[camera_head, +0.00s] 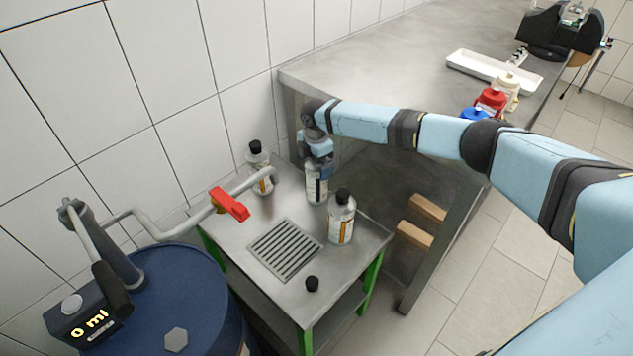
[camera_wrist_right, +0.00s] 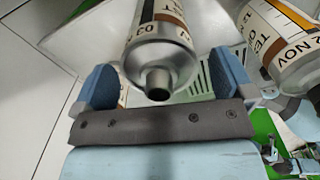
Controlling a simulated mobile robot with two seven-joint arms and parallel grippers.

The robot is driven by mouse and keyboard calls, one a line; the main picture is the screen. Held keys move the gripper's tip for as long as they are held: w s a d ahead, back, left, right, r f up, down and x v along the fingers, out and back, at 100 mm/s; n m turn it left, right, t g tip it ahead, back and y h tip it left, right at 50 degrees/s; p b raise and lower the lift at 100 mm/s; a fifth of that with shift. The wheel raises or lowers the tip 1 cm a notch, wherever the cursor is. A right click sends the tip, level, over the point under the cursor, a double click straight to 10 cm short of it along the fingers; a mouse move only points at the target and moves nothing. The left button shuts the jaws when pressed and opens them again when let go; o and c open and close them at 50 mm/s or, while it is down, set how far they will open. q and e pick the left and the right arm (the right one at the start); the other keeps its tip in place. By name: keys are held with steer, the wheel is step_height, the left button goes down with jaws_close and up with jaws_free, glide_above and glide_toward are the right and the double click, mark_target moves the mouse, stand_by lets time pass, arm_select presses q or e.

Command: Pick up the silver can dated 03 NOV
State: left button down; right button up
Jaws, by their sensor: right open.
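A silver can (camera_head: 316,188) stands upright on the small steel-topped table. In the right wrist view the same can (camera_wrist_right: 160,60) shows an uncapped neck and a label reading "03" with the rest partly cut off. My right gripper (camera_head: 318,168) is above it with the jaws open. In the wrist view the gripper's blue fingers (camera_wrist_right: 160,82) are on either side of the can's neck end; I cannot tell whether they touch it. My left gripper is not in view.
A black-capped can (camera_head: 341,220) stands close by; its label seems to end in "2 NOV" in the wrist view (camera_wrist_right: 285,50). Another capped can (camera_head: 260,170) stands behind left. A loose black cap (camera_head: 312,284) lies near the front. A blue drum (camera_head: 185,285) with a pump is at left.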

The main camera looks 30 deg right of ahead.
steer(key=shift+f, duration=0.7)
steer(key=shift+c, duration=0.5)
